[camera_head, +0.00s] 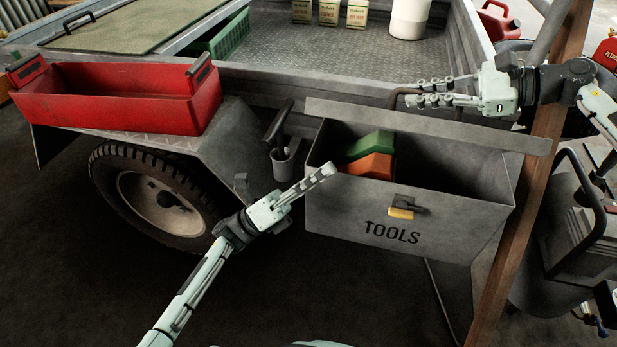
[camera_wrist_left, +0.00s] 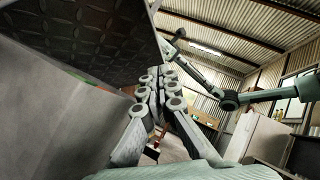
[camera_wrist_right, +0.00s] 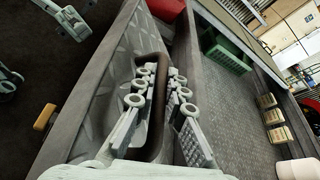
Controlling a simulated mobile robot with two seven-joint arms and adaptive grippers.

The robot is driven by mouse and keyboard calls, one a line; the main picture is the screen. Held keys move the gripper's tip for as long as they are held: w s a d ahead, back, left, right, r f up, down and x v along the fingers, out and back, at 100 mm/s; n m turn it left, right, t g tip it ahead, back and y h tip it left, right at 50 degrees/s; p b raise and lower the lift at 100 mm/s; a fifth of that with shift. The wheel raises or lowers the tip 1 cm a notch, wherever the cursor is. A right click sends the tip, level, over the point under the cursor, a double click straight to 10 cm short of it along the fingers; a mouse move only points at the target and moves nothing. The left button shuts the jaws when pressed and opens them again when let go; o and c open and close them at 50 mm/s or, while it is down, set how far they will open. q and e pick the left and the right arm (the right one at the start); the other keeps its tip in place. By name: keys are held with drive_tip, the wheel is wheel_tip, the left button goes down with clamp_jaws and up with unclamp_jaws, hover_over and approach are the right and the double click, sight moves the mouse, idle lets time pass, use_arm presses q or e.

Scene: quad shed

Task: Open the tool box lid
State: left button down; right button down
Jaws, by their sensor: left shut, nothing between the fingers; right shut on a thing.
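The grey tool box (camera_head: 345,218), marked TOOLS, hangs on the trailer side. Its inside shows, with a green thing (camera_head: 370,145) and an orange thing (camera_head: 376,165) in it. The lid (camera_head: 480,132) is raised at the back of the box, seen nearly edge-on. My right gripper (camera_head: 408,92) is shut on the dark lid handle (camera_head: 394,101); the handle also shows between its fingers in the right wrist view (camera_wrist_right: 154,146). A yellow latch (camera_head: 401,212) is on the box front. My left gripper (camera_head: 330,172) is shut and empty before the box's left front.
A red tray (camera_head: 110,100) sits on the fender at left, above a wheel (camera_head: 160,195). A dark-handled thing (camera_head: 283,168) stands in a holder left of the box. A brown post (camera_head: 530,200) rises right of the box. Small boxes (camera_head: 329,12) stand on the trailer bed.

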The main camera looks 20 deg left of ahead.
use_arm(q)
drive_tip(key=shift+w+d+r, duration=0.55)
drive_tip(key=shift+w+r, duration=0.15)
drive_tip(key=shift+r, duration=0.3)
drive_tip(key=shift+w+d+r, duration=0.5)
drive_tip(key=shift+w+r, duration=0.2)
drive_tip(key=shift+r, duration=0.25)
drive_tip(key=shift+w+d+r, duration=0.55)
drive_tip(key=shift+w+r, duration=0.15)
drive_tip(key=shift+r, duration=0.3)
drive_tip(key=shift+w+a+r, duration=0.1)
drive_tip(key=shift+w+r, duration=0.25)
drive_tip(key=shift+r, duration=0.4)
use_arm(e)
drive_tip(key=shift+f, duration=0.15)
drive_tip(key=c, duration=1.6)
unclamp_jaws()
drive_tip(key=shift+s, duration=0.1)
drive_tip(key=shift+o, duration=0.2)
drive_tip(key=shift+d, duration=0.1)
